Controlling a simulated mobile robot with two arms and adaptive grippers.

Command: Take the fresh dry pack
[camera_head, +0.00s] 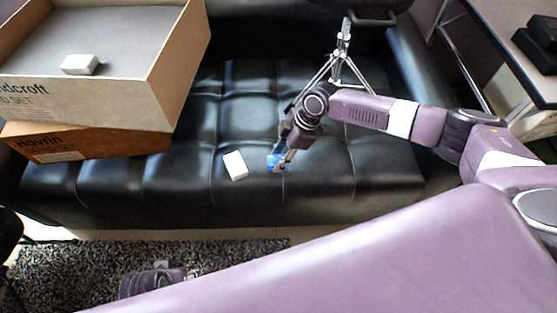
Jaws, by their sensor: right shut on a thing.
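My right gripper (281,163) points down over the black sofa seat. It is shut on a small blue pack (272,161), which is partly hidden by the fingers. I cannot tell whether the pack still touches the seat. A small white block-like pack (235,166) lies on the seat just left of the gripper, apart from it. Another pale pack (80,64) lies in the open cardboard box at the upper left. No print is readable on the packs, so I cannot tell which is the dry one. My left gripper's fingers do not show.
The open box (85,103) rests on a brown box (90,147) on the sofa's left side. A metal tripod-like stand (343,55) rises behind my right gripper. A table (515,45) stands at right. The sofa seat (335,190) is clear to the gripper's right.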

